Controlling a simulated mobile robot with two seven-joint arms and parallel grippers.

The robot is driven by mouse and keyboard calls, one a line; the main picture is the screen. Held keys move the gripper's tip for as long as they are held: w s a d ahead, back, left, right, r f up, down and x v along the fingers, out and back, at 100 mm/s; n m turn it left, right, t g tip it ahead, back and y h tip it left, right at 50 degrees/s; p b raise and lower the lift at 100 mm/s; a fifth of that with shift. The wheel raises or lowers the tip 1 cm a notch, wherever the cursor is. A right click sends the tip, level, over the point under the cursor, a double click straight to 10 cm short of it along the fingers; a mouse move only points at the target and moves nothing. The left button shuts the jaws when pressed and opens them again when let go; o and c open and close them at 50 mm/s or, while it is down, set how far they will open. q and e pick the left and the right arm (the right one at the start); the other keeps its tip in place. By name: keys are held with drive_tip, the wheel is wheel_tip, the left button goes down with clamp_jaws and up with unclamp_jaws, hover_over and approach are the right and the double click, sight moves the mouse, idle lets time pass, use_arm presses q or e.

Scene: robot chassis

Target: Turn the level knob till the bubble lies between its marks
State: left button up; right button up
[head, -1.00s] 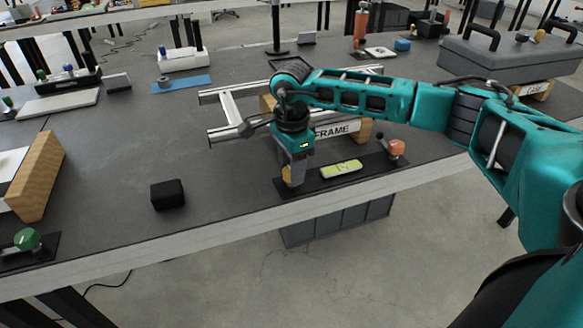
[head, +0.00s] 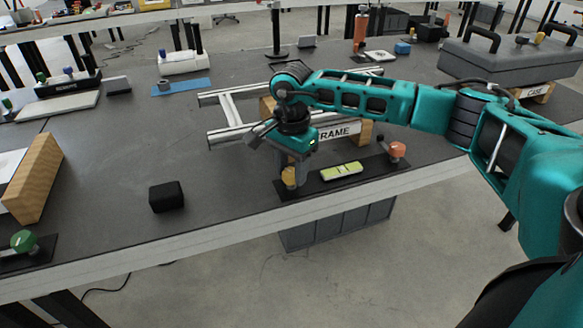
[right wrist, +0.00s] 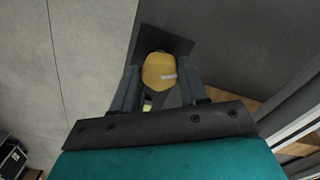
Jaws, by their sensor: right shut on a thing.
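A yellow knob (head: 289,176) stands at the left end of a dark base plate (head: 370,170) near the table's front edge. My right gripper (head: 291,172) comes down over it and is shut on it. In the right wrist view the knob (right wrist: 159,71), with a pale mark on its top, sits between the two fingers (right wrist: 159,84). A yellow-green level vial (head: 342,171) lies on the plate right of the knob; its bubble is too small to place against the marks. An orange knob (head: 397,150) stands at the plate's right end. My left gripper is out of view.
A metal frame (head: 235,120) on wooden blocks lies behind the plate, under my right arm. A black block (head: 166,196) stands left on the table. A green knob (head: 24,241) sits at the far left. A grey case (head: 510,55) stands back right.

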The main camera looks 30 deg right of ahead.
sight(291, 172)
drive_tip(key=o, duration=1.1)
drive_tip(key=shift+c, duration=0.2)
use_arm(q)
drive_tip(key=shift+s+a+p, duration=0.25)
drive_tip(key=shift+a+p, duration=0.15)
drive_tip(key=shift+p, duration=0.25)
use_arm(e)
wheel_tip(291, 172, up, 13)
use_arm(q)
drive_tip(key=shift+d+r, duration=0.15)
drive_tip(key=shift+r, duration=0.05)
